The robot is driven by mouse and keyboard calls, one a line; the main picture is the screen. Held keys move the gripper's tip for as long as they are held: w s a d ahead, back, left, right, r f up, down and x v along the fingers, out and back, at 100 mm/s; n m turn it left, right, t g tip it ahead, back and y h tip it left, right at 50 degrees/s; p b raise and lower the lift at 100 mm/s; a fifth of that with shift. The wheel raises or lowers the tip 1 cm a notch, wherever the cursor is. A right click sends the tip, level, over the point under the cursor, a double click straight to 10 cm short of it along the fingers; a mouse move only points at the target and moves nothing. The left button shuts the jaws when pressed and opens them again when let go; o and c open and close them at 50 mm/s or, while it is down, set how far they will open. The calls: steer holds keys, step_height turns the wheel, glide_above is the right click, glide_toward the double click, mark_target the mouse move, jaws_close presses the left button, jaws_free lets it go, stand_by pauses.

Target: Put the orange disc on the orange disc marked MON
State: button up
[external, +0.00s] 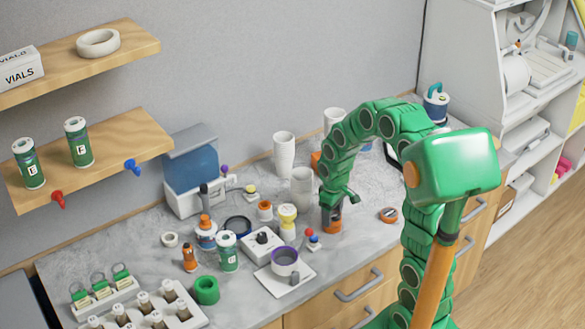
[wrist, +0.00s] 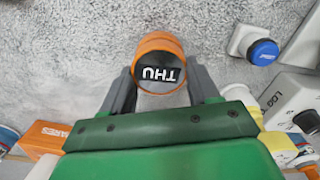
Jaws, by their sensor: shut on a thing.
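My gripper (external: 333,205) points down over the counter, right of the middle in the external view. In the wrist view its two grey fingers (wrist: 163,88) are shut on the sides of an orange disc (wrist: 158,44) with a black label reading THU, upside down in the picture. The held disc shows as orange below the fingers in the external view (external: 331,226); I cannot tell whether it touches the counter. Another orange disc (external: 388,215) with a dark label lies flat on the counter to the right. Its lettering is too small to read.
White cup stacks (external: 284,155) stand behind. An orange box (wrist: 45,138) shows at lower left in the wrist view. The counter between gripper and right disc is clear.

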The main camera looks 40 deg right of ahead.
steer(key=shift+f, duration=0.15)
steer(key=o, duration=1.1)
steer(key=shift+c, duration=0.2)
step_height(320, 180, up, 12)
steer(key=s+a+r+m+g, duration=0.1)
steer(key=s+a, duration=0.1)
steer(key=s, duration=1.2)
steer(key=s+a+m, duration=0.2)
steer(key=s+a, duration=0.1)
steer(key=s, duration=1.1)
steer(key=shift+s+a+r+m+g, duration=0.15)
steer(key=shift+r+m+g, duration=0.15)
steer(key=shift+r+g, duration=0.1)
